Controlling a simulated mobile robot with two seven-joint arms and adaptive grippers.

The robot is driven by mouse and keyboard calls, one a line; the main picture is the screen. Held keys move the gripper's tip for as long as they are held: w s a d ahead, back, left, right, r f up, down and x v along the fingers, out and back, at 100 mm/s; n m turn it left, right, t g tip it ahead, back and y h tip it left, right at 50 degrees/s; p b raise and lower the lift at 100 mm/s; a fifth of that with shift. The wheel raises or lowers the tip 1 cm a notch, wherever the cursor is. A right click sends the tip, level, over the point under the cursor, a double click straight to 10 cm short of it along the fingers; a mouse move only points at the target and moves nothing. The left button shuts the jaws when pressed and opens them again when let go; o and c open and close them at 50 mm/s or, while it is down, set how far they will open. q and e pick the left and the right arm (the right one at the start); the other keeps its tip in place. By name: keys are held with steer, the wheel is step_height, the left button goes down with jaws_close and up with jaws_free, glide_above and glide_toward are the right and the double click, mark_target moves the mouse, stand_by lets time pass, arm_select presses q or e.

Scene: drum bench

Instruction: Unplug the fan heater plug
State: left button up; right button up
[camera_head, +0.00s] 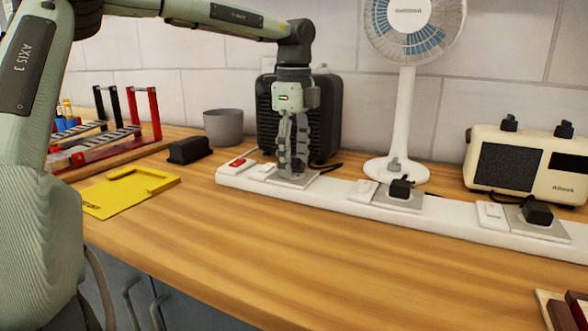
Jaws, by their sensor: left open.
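The black fan heater (328,115) stands at the back of the bench against the wall, partly hidden by my left gripper. A white power strip (330,202) runs along the bench, with several sockets and switches. My left gripper (291,168) points down at the leftmost socket (308,181), its fingers open and low over the plate. The fan heater plug is hidden by the fingers; I cannot tell whether they touch it. A black cord (329,167) shows just behind that socket. My right gripper is out of view.
Black plugs sit in the middle socket (401,188) and right socket (538,212). A white fan (405,115) and a cream radio (528,163) stand behind the strip.

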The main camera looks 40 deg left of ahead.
mark_target(294, 158)
arm_select(q)
jaws_close()
stand_by(0.4)
steer(key=shift+r+p, duration=1.4)
steer(key=shift+r, duration=1.65)
